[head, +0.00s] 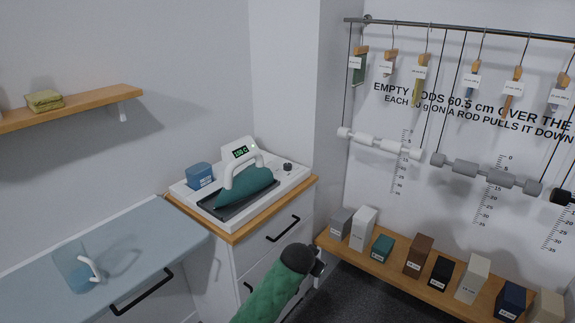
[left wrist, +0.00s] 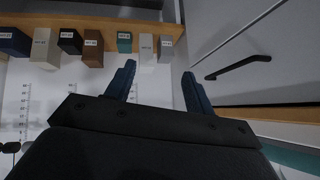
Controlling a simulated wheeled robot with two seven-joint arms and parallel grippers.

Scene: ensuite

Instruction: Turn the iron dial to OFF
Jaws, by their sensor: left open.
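The teal iron (head: 245,187) with a white handle rests on a dark plate in a white station (head: 285,186) on the cabinet top. A small dark round knob, apparently the dial (head: 287,167), sits at the station's back right; its setting is too small to read. A display (head: 240,152) behind the iron shows lit green digits. My left gripper (head: 318,264) is below and right of the station, in front of the cabinet and apart from the dial. In the left wrist view its two blue fingers (left wrist: 160,75) are spread with nothing between them. My right gripper is not in view.
A blue block (head: 199,175) stands at the station's left. A low wooden shelf (head: 390,272) with several labelled blocks is at the right, below hanging rods (head: 380,144). The cabinet has a black drawer handle (head: 283,228). A blue-grey counter (head: 130,245) is at the left.

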